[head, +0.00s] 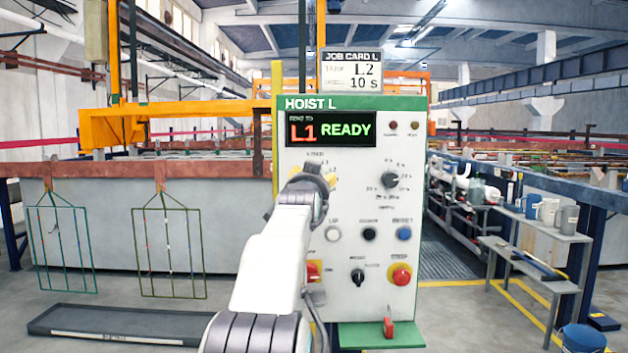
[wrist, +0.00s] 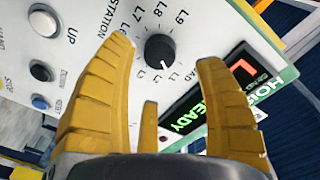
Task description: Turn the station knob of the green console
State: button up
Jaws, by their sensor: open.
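The green-trimmed console (head: 352,105) is headed HOIST L, and its screen (head: 331,129) reads L1 READY. In the wrist view the black station knob (wrist: 160,50) sits on a dial marked L1 to L9, with its pointer towards the L1 and L2 end, apparently nearest L1. My gripper (head: 311,170) is in front of the panel's upper left and hides this knob in the head view. In the wrist view its yellow fingers (wrist: 168,50) are open, one on either side of the knob. I cannot tell whether they touch it.
The job card (head: 350,72) above the console shows L2 and 10 s. A second knob (head: 390,180), several buttons and a red-and-yellow stop button (head: 400,276) are on the panel. Wire racks (head: 168,250) hang at left. A shelf (head: 535,275) stands at right.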

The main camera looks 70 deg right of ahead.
jog(key=shift+p+x, duration=0.8)
jog(key=shift+x, duration=1.85)
jog(key=shift+c, duration=0.3)
jog(key=c, duration=1.2)
jog(key=shift+o, duration=0.2)
jog(key=shift+r, duration=0.1)
jog(key=shift+n, duration=0.3)
jog(key=shift+n+h, duration=0.3)
jog(key=shift+n, duration=2.4)
